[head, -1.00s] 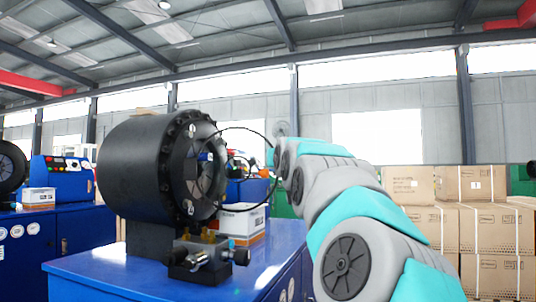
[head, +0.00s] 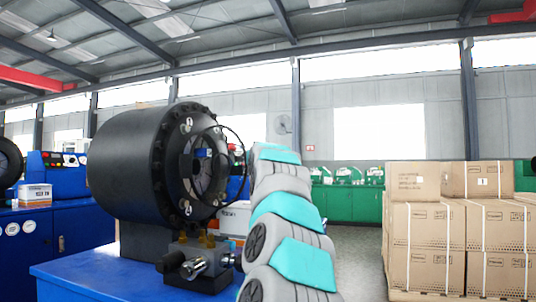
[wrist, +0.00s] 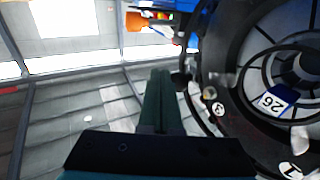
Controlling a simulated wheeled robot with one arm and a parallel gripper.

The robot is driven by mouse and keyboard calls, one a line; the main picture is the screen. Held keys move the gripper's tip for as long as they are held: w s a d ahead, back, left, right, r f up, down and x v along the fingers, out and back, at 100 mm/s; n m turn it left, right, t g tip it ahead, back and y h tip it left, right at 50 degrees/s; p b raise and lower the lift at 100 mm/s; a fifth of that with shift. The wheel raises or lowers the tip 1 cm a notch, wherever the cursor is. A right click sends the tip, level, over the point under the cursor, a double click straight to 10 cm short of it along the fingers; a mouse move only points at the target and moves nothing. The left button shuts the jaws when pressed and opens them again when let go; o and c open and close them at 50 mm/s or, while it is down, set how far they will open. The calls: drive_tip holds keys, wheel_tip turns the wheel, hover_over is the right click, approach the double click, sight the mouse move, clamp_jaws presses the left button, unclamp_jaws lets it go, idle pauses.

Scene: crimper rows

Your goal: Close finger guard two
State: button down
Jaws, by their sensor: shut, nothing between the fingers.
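The crimper (head: 125,165) is a big black drum on a blue bench, its round front face turned to the right. A thin dark hoop, the finger guard (head: 243,147), stands out at the front of that face. My gripper (wrist: 160,74) is shut and empty, just left of the face's rim. I cannot tell whether it touches the guard. In the head view my gripper is hidden behind my arm.
A valve block with knobs (head: 195,262) sits on the blue bench (head: 85,272) below the face. A white box (head: 236,218) stands behind it. Stacked cartons (head: 430,235) are at the right. Open floor (head: 352,250) lies between my arm and the cartons.

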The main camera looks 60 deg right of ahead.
drive_tip(key=shift+w+d+p, duration=0.15)
drive_tip(key=shift+w+p, duration=0.05)
drive_tip(key=shift+w, duration=1.1)
drive_tip(key=shift+w+d+p, duration=0.1)
drive_tip(key=shift+w+p, duration=0.1)
drive_tip(key=shift+w, duration=1.1)
drive_tip(key=s+d+b, duration=0.2)
drive_tip(key=s+d, duration=0.1)
drive_tip(key=s, duration=1)
drive_tip(key=shift+s+d+f, duration=0.25)
drive_tip(key=shift+s+f, duration=0.05)
drive_tip(key=shift+f, duration=0.1)
